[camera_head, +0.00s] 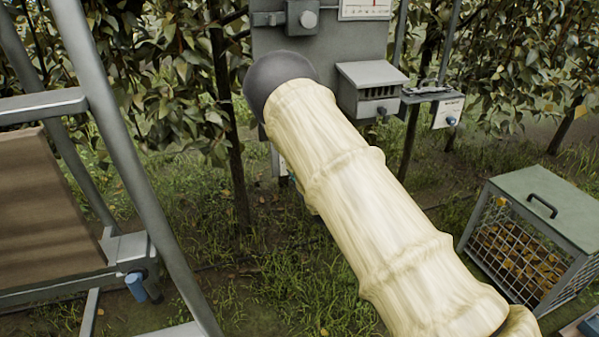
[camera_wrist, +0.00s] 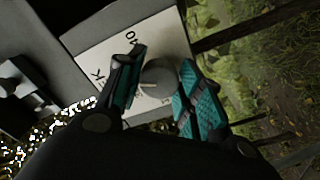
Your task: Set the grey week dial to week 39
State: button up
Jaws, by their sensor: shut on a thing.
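The grey week dial (camera_wrist: 158,76) is a round knob on a white plate (camera_wrist: 92,52) in the wrist view. The plate shows "40" and a letter "K"; its other marks are hidden or too dark to read. A pale line shows on the dial's face, but I cannot tell which week it points to. My gripper (camera_wrist: 163,72) has its teal-padded fingers on either side of the dial and is shut on it. In the head view my sleeved arm covers the gripper and the dial.
A green-lidded mesh crate (camera_head: 540,200) stands at right, a grey metal frame (camera_head: 118,125) at left.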

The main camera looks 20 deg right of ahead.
dwell(0.4)
jog(key=o, duration=1.1)
jog(key=shift+c, duration=0.2)
jog(key=shift+s, duration=0.1)
jog(key=s, duration=1.1)
jog(key=shift+s+d, duration=0.2)
jog(key=shift+s, duration=0.2)
